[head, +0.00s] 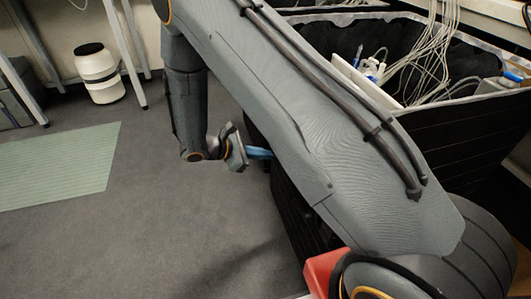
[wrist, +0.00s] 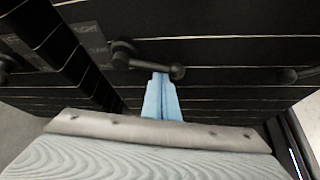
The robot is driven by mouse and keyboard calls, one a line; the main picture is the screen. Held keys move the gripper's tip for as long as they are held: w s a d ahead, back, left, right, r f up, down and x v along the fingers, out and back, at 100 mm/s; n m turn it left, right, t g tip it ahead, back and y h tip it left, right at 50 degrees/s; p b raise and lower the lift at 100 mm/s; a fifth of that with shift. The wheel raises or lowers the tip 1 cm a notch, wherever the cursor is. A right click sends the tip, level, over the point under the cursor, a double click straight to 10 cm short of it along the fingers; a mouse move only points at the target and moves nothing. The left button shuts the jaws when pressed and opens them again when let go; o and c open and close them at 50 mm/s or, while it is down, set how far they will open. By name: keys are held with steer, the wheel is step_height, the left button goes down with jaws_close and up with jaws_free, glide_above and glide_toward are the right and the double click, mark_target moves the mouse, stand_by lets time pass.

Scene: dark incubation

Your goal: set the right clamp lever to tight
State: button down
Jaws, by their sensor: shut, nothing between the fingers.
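A dark clamp lever (wrist: 148,60) is on the black box wall in the wrist view. Its round pivot is at the left, and its arm reaches right and slightly down to a knob. My gripper has light-blue fingers (wrist: 161,80), shut and empty. Their tips are at the underside of the lever arm in the picture, close to the knob; I cannot tell whether they touch it. In the head view, the blue fingers (head: 259,153) point at the side of the black box, and my arm hides the levers.
Another dark knob or lever (wrist: 288,76) shows at the right in the wrist view, and part of one (wrist: 5,66) at the left edge. The black box (head: 480,135) holds cables and lab items. Grey floor lies open left of my gripper, with a green mat (head: 65,165).

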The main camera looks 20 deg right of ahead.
steer(key=shift+r+n+g+p, duration=1.7)
steer(key=shift+r+g+p, duration=0.1)
steer(key=shift+r+p, duration=0.45)
steer(key=shift+w+r, duration=0.1)
steer(key=shift+r, duration=0.05)
step_height(320, 180, down, 4)
steer(key=s, duration=0.2)
steer(key=w+v, duration=0.1)
steer(key=v, duration=0.9)
steer(key=shift+a, duration=0.45)
